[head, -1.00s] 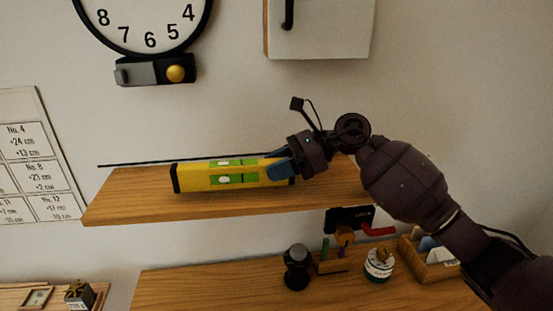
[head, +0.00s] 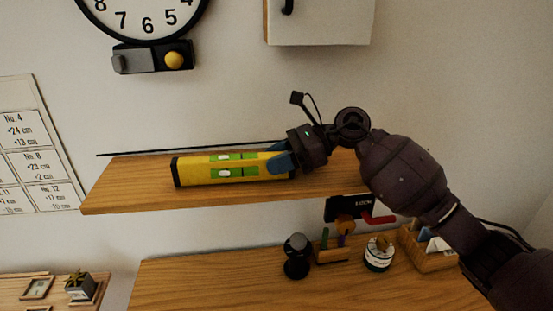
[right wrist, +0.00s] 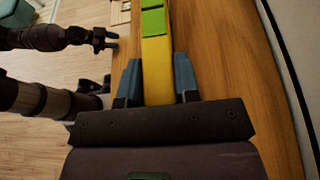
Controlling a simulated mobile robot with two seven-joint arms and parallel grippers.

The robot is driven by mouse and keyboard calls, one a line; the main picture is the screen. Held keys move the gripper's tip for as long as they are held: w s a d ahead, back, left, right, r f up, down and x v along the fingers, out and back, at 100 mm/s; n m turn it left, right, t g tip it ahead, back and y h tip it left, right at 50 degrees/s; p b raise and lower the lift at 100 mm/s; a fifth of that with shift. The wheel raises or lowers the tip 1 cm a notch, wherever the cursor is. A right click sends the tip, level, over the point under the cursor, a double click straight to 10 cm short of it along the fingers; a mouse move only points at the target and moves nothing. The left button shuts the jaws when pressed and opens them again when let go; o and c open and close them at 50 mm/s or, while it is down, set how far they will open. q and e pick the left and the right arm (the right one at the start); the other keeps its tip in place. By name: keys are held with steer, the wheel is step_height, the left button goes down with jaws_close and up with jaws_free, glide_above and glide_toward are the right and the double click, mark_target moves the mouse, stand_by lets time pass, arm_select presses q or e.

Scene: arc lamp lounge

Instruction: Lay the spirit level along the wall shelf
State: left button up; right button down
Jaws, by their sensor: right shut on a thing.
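The spirit level (head: 210,172) is a yellow bar with green vial windows and a black end cap. It lies lengthwise over the wooden wall shelf (head: 130,193), roughly parallel to its front edge. It looks on or just above the board; I cannot tell if it touches all along. My right gripper (head: 282,160) is shut on its right end, with blue fingers on both sides. The right wrist view also shows the level (right wrist: 157,75) between the fingers (right wrist: 158,80), over the shelf's wood (right wrist: 225,70). My left gripper (right wrist: 110,39) is small there and away from the level.
A lower wooden shelf (head: 200,285) holds a black object (head: 297,256), a jar (head: 378,254) and a wooden holder (head: 430,250). A clock (head: 145,15) and a white cabinet (head: 320,22) hang above. The wall shelf's left end is bare.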

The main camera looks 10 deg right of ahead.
arm_select(q)
steer(key=shift+f+b, duration=0.4)
steer(key=shift+f, duration=0.1)
arm_select(e)
steer(key=shift+f, duration=0.45)
steer(key=c, duration=0.9)
jaws_free()
arm_select(q)
steer(key=shift+s, duration=0.1)
arm_select(e)
steer(key=shift+o, duration=0.6)
steer(key=shift+s+f, duration=0.1)
steer(key=shift+f, duration=0.05)
